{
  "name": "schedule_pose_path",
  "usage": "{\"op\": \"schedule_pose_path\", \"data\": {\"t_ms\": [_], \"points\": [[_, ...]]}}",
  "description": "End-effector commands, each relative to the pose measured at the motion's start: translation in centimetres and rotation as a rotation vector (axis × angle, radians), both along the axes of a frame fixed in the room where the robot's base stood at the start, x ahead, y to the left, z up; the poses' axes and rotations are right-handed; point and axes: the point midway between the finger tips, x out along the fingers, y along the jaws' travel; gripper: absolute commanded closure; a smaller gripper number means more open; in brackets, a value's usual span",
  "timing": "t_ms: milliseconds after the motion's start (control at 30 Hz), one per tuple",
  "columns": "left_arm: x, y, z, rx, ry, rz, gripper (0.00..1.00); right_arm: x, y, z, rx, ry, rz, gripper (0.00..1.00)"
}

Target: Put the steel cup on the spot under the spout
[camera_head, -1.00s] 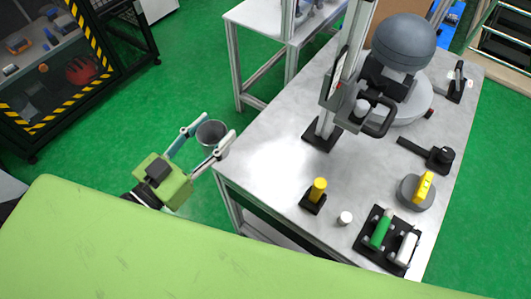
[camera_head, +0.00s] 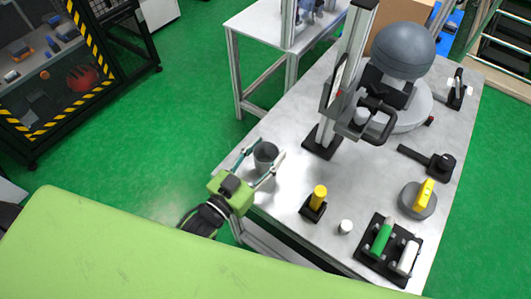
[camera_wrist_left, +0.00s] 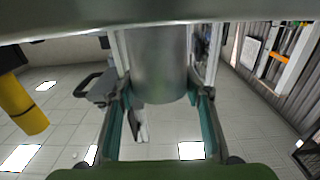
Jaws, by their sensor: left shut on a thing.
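The steel cup (camera_head: 265,157) is a grey open-topped cup, upright between the fingers of my left gripper (camera_head: 264,160). The gripper is shut on it, one finger on each side. The cup appears over the near-left edge of the grey table; I cannot tell its height above the top. In the left wrist view the cup (camera_wrist_left: 158,65) fills the space between the fingers. A dark holder (camera_head: 365,120) projects from the upright column to the right of the cup. I cannot make out a spout or a marked spot for certain. My right gripper is not in view.
The column (camera_head: 345,70) stands on a black base plate (camera_head: 322,141). A yellow cylinder (camera_head: 319,196) in a black block, a small white cylinder (camera_head: 345,227) and a green-handled fixture (camera_head: 383,238) occupy the table's near side. Tabletop between cup and column is clear.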

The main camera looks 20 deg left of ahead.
Motion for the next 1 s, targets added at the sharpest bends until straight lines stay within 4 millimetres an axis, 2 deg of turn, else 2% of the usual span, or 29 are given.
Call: {"op": "schedule_pose_path", "data": {"t_ms": [433, 467, 500, 900, 1000], "points": [[-0.01, 0.03, -0.89, -0.001, -0.002, 0.0, 0.81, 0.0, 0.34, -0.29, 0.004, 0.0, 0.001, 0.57], [-0.02, 0.03, -0.82, 0.0, -0.001, 0.0, 0.48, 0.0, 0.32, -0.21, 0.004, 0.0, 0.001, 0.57], [-0.03, 0.02, -0.8, 0.0, -0.001, 0.0, 0.39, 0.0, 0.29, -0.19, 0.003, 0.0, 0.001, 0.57], [-0.03, 0.02, -0.34, 0.0, -0.002, 0.0, 0.39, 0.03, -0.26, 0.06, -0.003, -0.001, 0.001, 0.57], [-0.97, 0.34, -0.73, 0.0, 0.003, 0.0, 0.39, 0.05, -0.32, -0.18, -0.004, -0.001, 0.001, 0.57]]}}
